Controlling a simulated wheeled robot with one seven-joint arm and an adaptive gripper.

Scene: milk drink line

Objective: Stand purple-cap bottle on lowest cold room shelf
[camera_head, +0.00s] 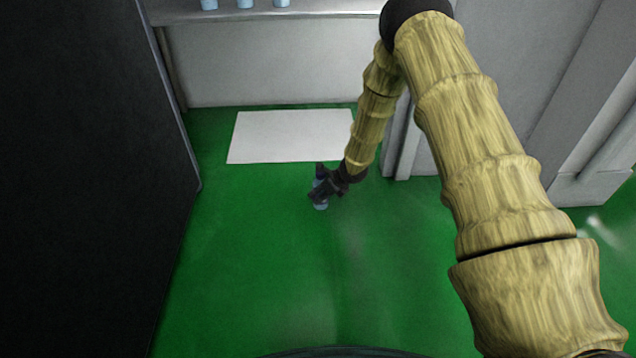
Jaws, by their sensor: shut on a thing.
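My gripper (318,187) is shut on a small light-blue bottle (321,206), low over the green floor, near the middle of the view. The jaws hide most of the bottle, so its cap colour cannot be told. The bottle looks roughly upright. A grey shelf (310,15) runs across the top of the view, beyond the gripper. A flat white rectangle (290,136) lies at floor level below that shelf, a little beyond the gripper. Whether it is a low shelf board or a sheet on the floor cannot be told. It looks bare.
Several light-blue bottles, such as this one (245,3), stand on the grey shelf, cut off by the top edge. A dark panel (90,180) fills the left side. A grey wall or post (400,140) stands right of the white rectangle. Green floor (250,270) nearer me is clear.

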